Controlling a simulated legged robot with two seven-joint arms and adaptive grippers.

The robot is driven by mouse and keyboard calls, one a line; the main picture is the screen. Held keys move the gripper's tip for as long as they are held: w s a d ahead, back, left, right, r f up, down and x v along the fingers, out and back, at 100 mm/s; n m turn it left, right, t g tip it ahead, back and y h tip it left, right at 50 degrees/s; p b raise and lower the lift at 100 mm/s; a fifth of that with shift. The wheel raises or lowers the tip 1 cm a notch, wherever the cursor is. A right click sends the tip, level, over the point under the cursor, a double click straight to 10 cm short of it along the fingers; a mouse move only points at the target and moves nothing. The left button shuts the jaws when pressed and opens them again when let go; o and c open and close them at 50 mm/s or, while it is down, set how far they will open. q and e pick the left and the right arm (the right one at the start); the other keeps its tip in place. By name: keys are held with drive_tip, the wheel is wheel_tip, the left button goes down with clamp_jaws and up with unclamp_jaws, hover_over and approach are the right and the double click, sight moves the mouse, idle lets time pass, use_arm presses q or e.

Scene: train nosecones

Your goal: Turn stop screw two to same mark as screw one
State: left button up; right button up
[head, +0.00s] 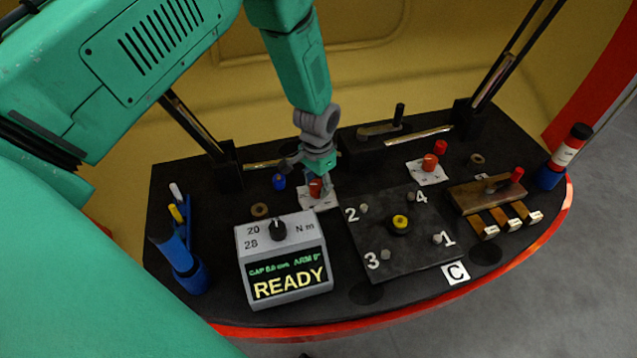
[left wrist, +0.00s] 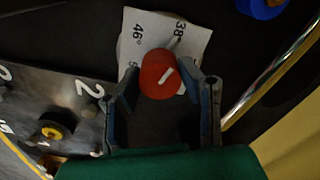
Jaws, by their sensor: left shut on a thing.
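My left gripper (head: 315,180) is low over the left white angle card (head: 319,203), with its fingers shut around a red stop screw (head: 316,188). In the left wrist view the red screw head (left wrist: 160,75) sits between the two fingertips and bears a short white line slanting to the upper right. Its card (left wrist: 196,36) reads 46° and 38°; other figures are hidden by the screw and a finger. A second red stop screw (head: 430,162) stands on the right white card (head: 428,176); its mark is too small to read. My right gripper is not in view.
A grey box reading READY (head: 285,265) stands in front of the gripper. A dark plate (head: 400,262) numbered 1 to 3 and beyond lies to its right. A blue knob (head: 279,182) is close on the left. A wooden block (head: 486,196) with tags is further right.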

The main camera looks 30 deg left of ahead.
sight(317, 184)
use_arm(q)
drive_tip(key=shift+w+a+r, duration=0.15)
drive_tip(key=o, duration=1.1)
drive_tip(key=shift+r, duration=0.3)
wheel_tip(317, 184, up, 11)
drive_tip(key=shift+r, duration=0.1)
